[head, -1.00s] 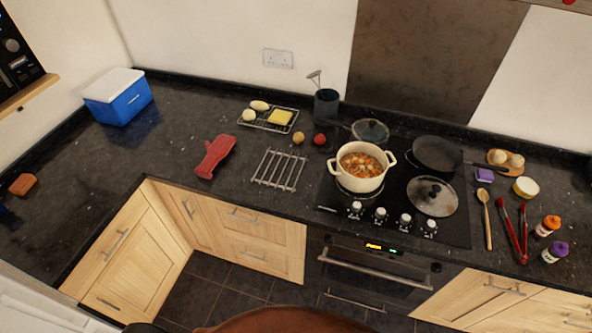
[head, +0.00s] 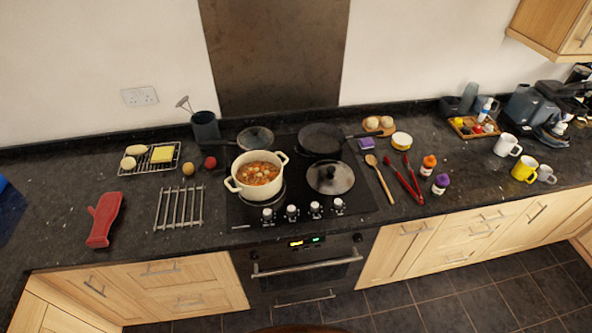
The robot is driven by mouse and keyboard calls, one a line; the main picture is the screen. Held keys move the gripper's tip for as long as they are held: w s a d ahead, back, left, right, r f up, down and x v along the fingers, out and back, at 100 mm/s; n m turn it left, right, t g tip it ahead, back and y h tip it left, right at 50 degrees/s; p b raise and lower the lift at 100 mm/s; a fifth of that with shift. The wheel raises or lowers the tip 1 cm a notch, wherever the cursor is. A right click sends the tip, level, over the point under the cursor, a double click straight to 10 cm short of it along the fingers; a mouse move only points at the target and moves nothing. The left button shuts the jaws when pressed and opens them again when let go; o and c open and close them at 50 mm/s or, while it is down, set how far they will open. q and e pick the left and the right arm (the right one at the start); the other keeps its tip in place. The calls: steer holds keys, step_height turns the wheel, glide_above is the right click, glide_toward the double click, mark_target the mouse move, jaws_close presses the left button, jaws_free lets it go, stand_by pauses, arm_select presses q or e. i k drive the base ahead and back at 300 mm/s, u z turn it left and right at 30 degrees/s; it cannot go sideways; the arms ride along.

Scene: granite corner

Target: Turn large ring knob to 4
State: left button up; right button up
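A black hob (head: 300,209) is set in the dark counter in the middle of the head view. Several silver knobs stand in a row along its front edge: the leftmost knob (head: 267,215), a second knob (head: 292,212), a third knob (head: 315,209) and the rightmost knob (head: 338,205). Their markings are too small to read. A cream pot of soup (head: 257,174) stands on the front left burner, behind the left knobs. A glass lid (head: 330,177) lies at the front right. Neither of my grippers is in view.
An oven (head: 300,266) is below the hob. A trivet (head: 179,207) and a red oven mitt (head: 104,219) lie to the left. A wooden spoon (head: 378,177), red tongs (head: 400,185) and spice jars (head: 440,184) are to the right. A frying pan (head: 321,140) sits at the back.

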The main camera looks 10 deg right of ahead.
mark_target(291, 210)
steer(key=u, duration=2.45)
steer(key=k, duration=0.65)
steer(key=z, duration=1.35)
